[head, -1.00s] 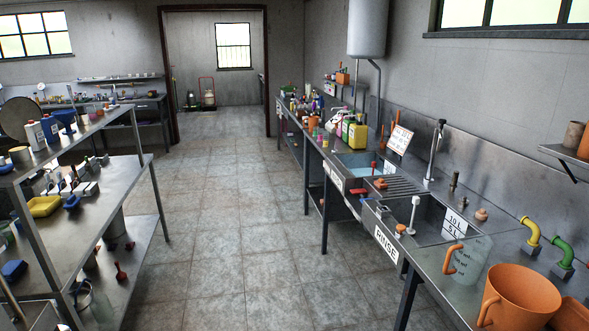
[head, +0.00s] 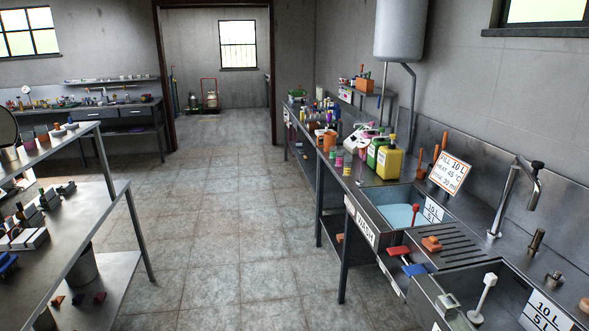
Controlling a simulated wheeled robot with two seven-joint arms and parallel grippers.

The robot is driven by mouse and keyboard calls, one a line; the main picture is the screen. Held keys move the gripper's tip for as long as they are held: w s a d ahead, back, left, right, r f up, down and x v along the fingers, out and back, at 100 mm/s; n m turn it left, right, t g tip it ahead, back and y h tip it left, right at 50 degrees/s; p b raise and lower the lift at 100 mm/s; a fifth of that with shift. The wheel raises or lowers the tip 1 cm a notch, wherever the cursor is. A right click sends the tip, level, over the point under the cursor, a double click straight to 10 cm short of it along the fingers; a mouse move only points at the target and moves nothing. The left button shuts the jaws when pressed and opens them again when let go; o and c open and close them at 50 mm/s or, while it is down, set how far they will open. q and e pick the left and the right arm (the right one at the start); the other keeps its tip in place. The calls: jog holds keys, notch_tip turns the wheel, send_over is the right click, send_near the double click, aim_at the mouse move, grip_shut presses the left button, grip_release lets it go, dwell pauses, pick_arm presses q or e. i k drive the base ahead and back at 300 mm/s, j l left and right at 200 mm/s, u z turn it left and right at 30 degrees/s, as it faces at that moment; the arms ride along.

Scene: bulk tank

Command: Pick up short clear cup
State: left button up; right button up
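I cannot make out a short clear cup in the head view. Many small containers stand far off on the back-left counter (head: 112,106) and along the right bench, too small to tell apart. Neither of my grippers is in view.
The right bench holds a wash sink (head: 378,202) with bluish water, a ridged drainboard (head: 445,244), a rinse sink (head: 505,301), a yellow jug (head: 389,164) and several bottles. A metal shelf rack (head: 95,216) stands left. The tiled floor (head: 225,215) between is clear towards the doorway.

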aim_at(333, 148)
jog(key=i, duration=1.65)
